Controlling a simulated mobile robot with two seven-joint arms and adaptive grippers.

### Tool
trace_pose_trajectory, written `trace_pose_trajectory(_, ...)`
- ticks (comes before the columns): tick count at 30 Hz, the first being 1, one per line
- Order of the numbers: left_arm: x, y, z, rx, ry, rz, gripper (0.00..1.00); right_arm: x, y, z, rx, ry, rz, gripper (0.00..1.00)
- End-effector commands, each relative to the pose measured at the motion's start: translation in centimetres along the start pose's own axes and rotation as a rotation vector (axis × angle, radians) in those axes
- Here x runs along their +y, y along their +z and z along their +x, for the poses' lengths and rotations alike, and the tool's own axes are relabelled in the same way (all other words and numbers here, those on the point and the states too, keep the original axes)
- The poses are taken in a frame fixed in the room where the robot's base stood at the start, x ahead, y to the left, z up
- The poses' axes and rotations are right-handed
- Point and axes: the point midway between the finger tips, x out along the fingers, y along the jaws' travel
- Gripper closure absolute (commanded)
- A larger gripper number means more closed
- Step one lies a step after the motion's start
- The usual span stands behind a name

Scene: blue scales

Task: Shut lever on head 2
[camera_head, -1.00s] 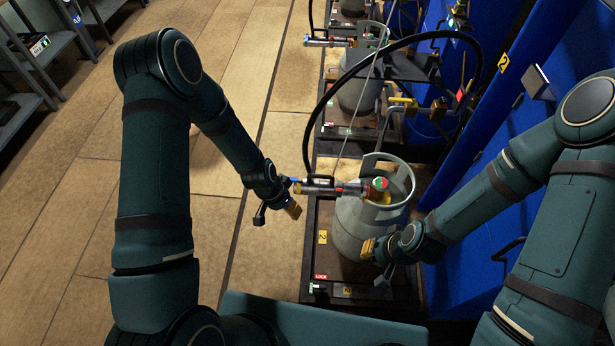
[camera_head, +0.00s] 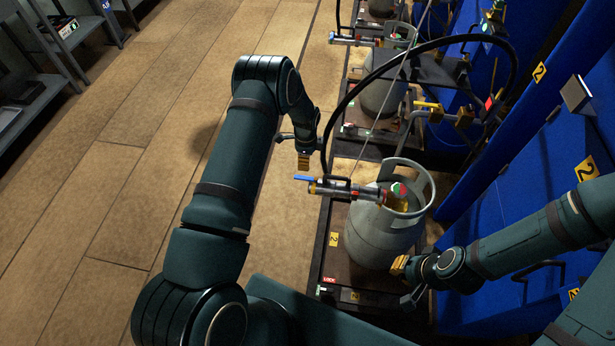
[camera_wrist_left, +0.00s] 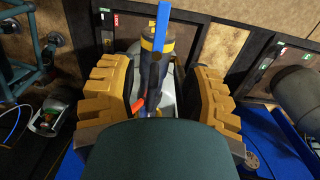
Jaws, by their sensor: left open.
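Head 2 (camera_head: 345,190) is a horizontal filling head on the grey cylinder (camera_head: 375,235) at the scale marked 2. Its blue lever (camera_head: 303,178) sticks out to the left in the head view. My left gripper (camera_head: 304,152) is open and empty, just beyond the lever in that picture. In the left wrist view the blue lever (camera_wrist_left: 162,25) and the head's body (camera_wrist_left: 152,75) appear between the spread fingers; contact cannot be seen. The palm side is hidden by my own wrist. My right gripper (camera_head: 404,281) looks open and empty, beside the cylinder's lower front.
A black hose (camera_head: 400,47) arcs above the head, and a thin cable runs beside it. More cylinders (camera_head: 385,95) stand on scales further back. Blue cabinets (camera_head: 540,170) line the right side. The wooden floor (camera_head: 150,180) on the left is clear.

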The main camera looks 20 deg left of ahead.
Motion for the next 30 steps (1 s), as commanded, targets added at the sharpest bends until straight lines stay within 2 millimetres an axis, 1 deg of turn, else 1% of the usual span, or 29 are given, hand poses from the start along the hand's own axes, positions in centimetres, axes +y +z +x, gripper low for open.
trace_pose_trajectory(1, 0.1, 0.0, 1.3, -0.001, 0.003, 0.0, 0.52, 0.1, 0.0, 0.3, 0.001, 0.0, 0.0, 1.0)
trace_pose_trajectory(9, 0.1, 0.0, 6.7, 0.0, 0.001, -0.003, 0.52, 0.5, -0.1, 1.2, 0.006, 0.0, 0.0, 1.0)
trace_pose_trajectory(15, 0.1, 0.0, 9.5, 0.0, 0.0, -0.003, 0.52, 0.7, -0.2, 1.8, 0.009, 0.001, -0.001, 1.0)
trace_pose_trajectory(18, 0.1, 0.0, 10.3, 0.001, 0.0, -0.003, 0.52, 0.7, -0.2, 1.9, 0.01, 0.001, -0.001, 1.0)
trace_pose_trajectory(21, 0.0, 0.0, 10.7, 0.001, -0.001, -0.003, 0.52, 0.8, -0.3, 2.0, 0.011, 0.001, -0.001, 1.0)
trace_pose_trajectory(30, 0.0, 0.0, 10.8, 0.001, -0.001, -0.004, 0.52, 0.7, -0.3, 2.0, 0.011, 0.001, -0.001, 1.0)
